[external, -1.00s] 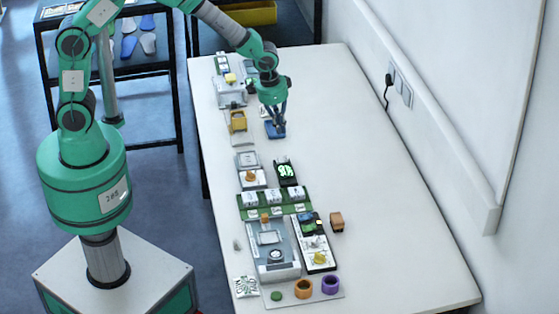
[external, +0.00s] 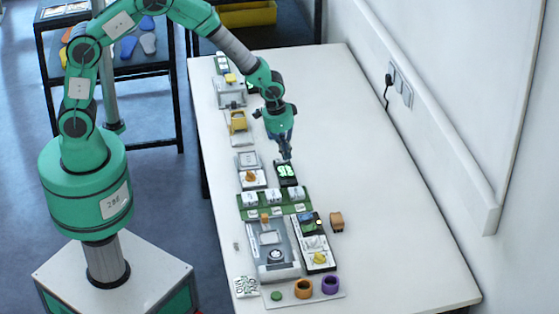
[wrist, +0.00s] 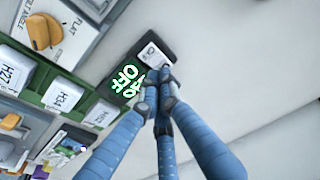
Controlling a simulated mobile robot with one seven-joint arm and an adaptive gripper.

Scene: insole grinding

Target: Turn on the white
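A small black device (external: 286,174) lies on the table with glowing green lettering. In the wrist view, the black device (wrist: 124,86) shows "OFF" and a second green word partly covered by my fingers. A white label sits at its upper end. My gripper (external: 286,158) points down at the far end of this device. In the wrist view, the blue fingertips of my gripper (wrist: 160,82) are together over the device's label end, with nothing visible between them. I cannot tell whether they touch it. Which white thing the task names is not clear from the pictures.
A green rack (external: 273,205) with several white labelled blocks lies just nearer than the device.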

